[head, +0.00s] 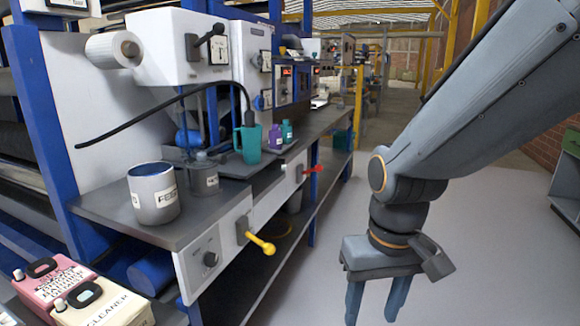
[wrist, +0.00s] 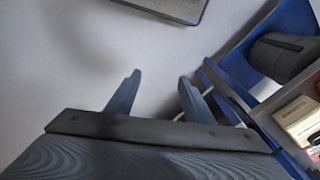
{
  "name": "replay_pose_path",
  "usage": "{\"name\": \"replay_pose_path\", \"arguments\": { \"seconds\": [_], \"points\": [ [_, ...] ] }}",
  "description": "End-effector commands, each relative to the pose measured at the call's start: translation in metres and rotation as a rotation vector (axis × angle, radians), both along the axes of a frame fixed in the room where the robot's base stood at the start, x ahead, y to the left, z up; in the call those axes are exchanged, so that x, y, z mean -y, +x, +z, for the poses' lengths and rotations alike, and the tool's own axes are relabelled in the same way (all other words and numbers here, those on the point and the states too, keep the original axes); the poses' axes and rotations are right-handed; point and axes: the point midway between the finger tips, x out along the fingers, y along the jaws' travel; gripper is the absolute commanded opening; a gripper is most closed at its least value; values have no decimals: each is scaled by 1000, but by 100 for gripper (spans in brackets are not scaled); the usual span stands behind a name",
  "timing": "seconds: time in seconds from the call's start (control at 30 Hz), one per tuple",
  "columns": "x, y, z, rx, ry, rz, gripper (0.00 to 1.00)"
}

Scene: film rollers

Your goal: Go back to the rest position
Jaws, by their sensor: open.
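My gripper (head: 374,300) hangs at the lower right of the head view, pointing down over the pale floor. Its two blue fingers are apart with nothing between them. In the wrist view my gripper (wrist: 158,95) also shows both fingers spread over bare floor. The gripper is clear of the workbench (head: 200,228), which stands to its left in the head view.
On the bench are a grey pot (head: 153,195), a teal jug (head: 248,145) and small bottles. A yellow handle (head: 262,244) and a red handle (head: 314,169) stick out from its front. Pink (head: 55,280) and cream (head: 105,305) containers sit lower left. Open floor lies right.

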Motion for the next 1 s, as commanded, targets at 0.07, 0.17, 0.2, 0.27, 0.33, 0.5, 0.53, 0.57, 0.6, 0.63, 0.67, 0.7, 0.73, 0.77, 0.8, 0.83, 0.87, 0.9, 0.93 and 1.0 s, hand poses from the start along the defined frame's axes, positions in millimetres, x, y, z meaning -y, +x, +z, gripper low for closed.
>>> {"name": "replay_pose_path", "arguments": {
  "seconds": [0.07,0.17,0.2,0.27,0.33,0.5,0.53,0.57,0.6,0.63,0.67,0.7,0.73,0.77,0.8,0.83,0.87,0.9,0.93,1.0],
  "points": [
    [-2,-18,6,-41,15,-9,48],
    [2,-21,13,-54,14,-21,48],
    [3,-21,16,-53,12,-25,48],
    [5,-21,19,-54,9,-32,48],
    [8,-21,23,-52,7,-40,48],
    [17,-20,34,-52,1,-62,48],
    [19,-21,37,-52,-1,-68,48],
    [21,-21,40,-54,-3,-72,48],
    [24,-22,43,-54,-4,-79,48],
    [27,-22,47,-54,-7,-86,48],
    [29,-22,50,-55,-9,-92,48],
    [33,-23,55,-56,-11,-100,48],
    [36,-23,58,-55,-13,-107,48],
    [39,-24,61,-55,-14,-114,48],
    [42,-25,65,-56,-16,-121,48],
    [44,-25,67,-55,-17,-126,48],
    [46,-25,68,-55,-18,-131,48],
    [49,-26,70,-56,-19,-137,48],
    [50,-26,71,-56,-20,-141,48],
    [53,-26,73,-55,-22,-146,48]
  ]
}}
